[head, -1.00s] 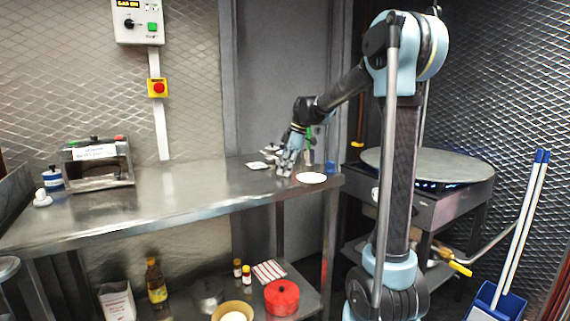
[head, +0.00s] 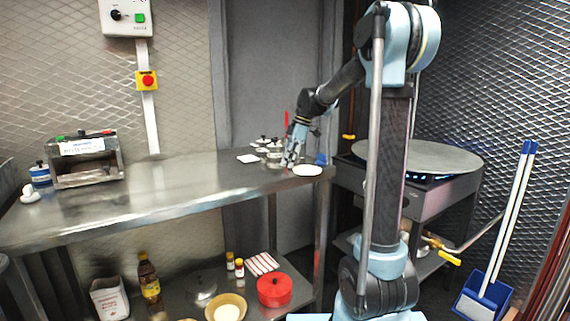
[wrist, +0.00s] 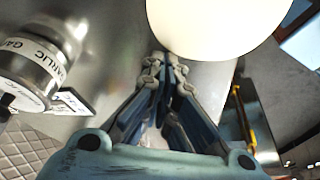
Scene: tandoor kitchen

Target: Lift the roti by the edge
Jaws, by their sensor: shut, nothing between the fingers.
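A pale, flat round disc, which I take for the roti (head: 307,171), lies on the steel counter near its right end. It fills the top middle of the wrist view (wrist: 212,22), with its far edge cut off. My gripper (head: 290,164) points down just left of the disc. In the wrist view the fingertips (wrist: 165,62) are together at the disc's near edge, with nothing between them. I cannot tell whether they touch it.
A jar labelled garlic (wrist: 35,70) is left of the fingers in the wrist view. Lidded jars (head: 262,147) and a white card (head: 247,158) stand behind my gripper. A round griddle (head: 425,157) is at the right. The counter's middle (head: 170,182) is clear.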

